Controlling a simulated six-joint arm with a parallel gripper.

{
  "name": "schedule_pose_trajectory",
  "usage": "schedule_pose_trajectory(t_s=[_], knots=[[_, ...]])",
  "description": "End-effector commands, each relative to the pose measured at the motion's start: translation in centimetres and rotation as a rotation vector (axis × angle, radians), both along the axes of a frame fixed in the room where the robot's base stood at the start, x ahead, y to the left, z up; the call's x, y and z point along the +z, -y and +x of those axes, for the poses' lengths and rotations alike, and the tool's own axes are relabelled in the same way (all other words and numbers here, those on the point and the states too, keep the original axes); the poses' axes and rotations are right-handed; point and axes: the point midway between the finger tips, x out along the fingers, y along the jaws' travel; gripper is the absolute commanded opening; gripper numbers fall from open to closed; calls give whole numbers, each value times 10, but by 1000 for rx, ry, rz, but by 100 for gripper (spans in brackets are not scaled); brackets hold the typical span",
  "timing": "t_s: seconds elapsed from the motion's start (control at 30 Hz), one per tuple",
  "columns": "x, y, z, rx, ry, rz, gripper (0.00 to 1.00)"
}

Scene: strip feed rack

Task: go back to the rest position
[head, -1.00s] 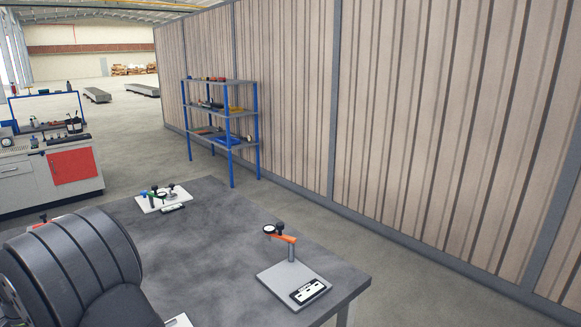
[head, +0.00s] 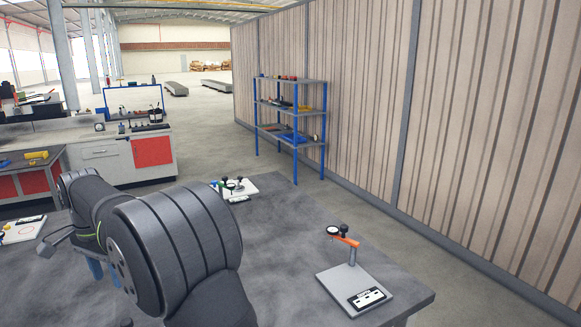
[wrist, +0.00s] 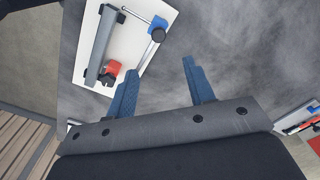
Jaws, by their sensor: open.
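My gripper shows in the wrist view (wrist: 160,80) with its two blue fingers spread apart and nothing between them. It is above the grey table, beside a white board (wrist: 135,62) that carries a grey bar, a red block and a blue-topped part. In the head view the blue fingers (head: 104,271) show only in part below my dark arm, at the lower left. The arm hides the table area around them. I cannot tell the exact height of the fingers above the table.
The grey table (head: 290,240) has a clear middle. A dial stand on a plate (head: 335,290) is at the right front. A white board with small parts (head: 250,181) is at the back. Another white board (head: 22,232) is at the far left. A blue shelf (head: 290,110) stands by the wall.

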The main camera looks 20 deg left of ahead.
Motion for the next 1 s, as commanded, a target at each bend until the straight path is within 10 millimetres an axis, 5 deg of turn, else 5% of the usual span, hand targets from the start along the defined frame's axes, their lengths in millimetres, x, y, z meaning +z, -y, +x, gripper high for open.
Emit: schedule_pose_trajectory(t_s=[0.73, 1.0], knots=[[-152, 2, 1, -1, 0, -3, 49], [-146, 42, 43, -5, 1, 0, 49]])
